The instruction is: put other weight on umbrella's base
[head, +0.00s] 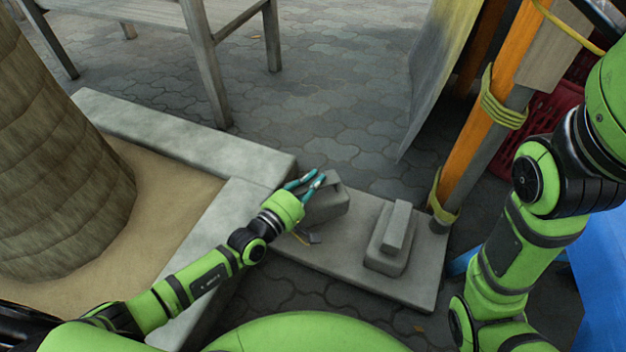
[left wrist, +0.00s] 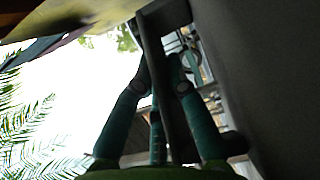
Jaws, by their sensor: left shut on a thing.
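A grey weight (head: 325,205) with a raised handle is at the left end of the umbrella's base (head: 410,288), a flat grey slab on the paving. My left gripper (head: 309,182) is shut on its handle with teal fingers. In the left wrist view the fingers (left wrist: 160,75) close on either side of a dark bar. I cannot tell whether this weight touches the slab. Another grey weight (head: 390,245), a block with a bar-like handle, rests on the slab's right part. My right arm shows at the right, but its gripper is out of view.
Orange and grey poles (head: 490,115) tied with yellow rope stand at the slab's right corner. A low stone kerb (head: 215,260) around sand and a thick trunk (head: 55,160) is at left. A grey table leg (head: 205,65) stands behind. A red crate (head: 535,125) is at right.

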